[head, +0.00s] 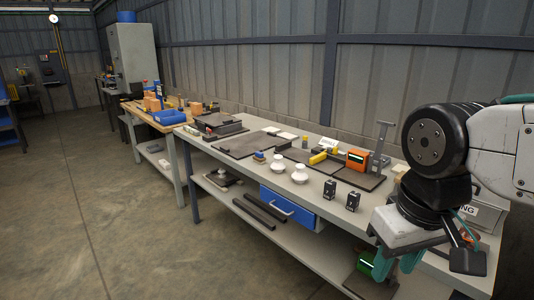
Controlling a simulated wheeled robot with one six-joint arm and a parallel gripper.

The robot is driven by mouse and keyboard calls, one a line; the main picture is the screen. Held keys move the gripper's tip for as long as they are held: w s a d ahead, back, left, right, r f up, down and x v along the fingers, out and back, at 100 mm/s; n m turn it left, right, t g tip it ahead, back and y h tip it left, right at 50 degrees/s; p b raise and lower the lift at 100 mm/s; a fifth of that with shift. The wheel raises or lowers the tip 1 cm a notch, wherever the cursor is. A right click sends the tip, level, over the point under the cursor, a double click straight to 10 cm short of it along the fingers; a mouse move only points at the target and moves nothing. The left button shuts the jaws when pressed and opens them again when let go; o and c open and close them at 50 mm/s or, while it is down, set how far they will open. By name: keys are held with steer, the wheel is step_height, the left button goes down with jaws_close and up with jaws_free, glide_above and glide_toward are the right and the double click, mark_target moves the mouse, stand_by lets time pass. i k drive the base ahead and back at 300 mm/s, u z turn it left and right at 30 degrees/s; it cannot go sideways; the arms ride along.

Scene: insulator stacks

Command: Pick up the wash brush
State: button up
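I cannot make out the wash brush with certainty. A small blue-and-yellow item (259,156) on the long grey workbench (225,158) is too small to identify. A yellow item (318,158) lies further right on the bench, beside dark mats. My gripper (397,263) hangs at the lower right, pointing down in front of the bench's near right part. Its teal fingers show partly below a pale block-shaped body. Whether they are apart or closed is unclear, and nothing is plainly held. My arm hides the bench's right end.
Two white insulators (300,174) and two small black devices (353,201) stand near the front edge. An orange device (357,159) and a grey stand (380,147) are behind. A blue drawer (288,208) hangs below the bench top. Open floor (110,220) lies at left.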

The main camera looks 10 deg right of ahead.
mark_target(259, 159)
steer(key=u, duration=0.55)
steer(key=i, duration=1)
steer(key=u, duration=0.55)
steer(key=i, duration=0.9)
steer(key=z, duration=0.6)
steer(key=i, duration=0.7)
steer(key=z, duration=0.5)
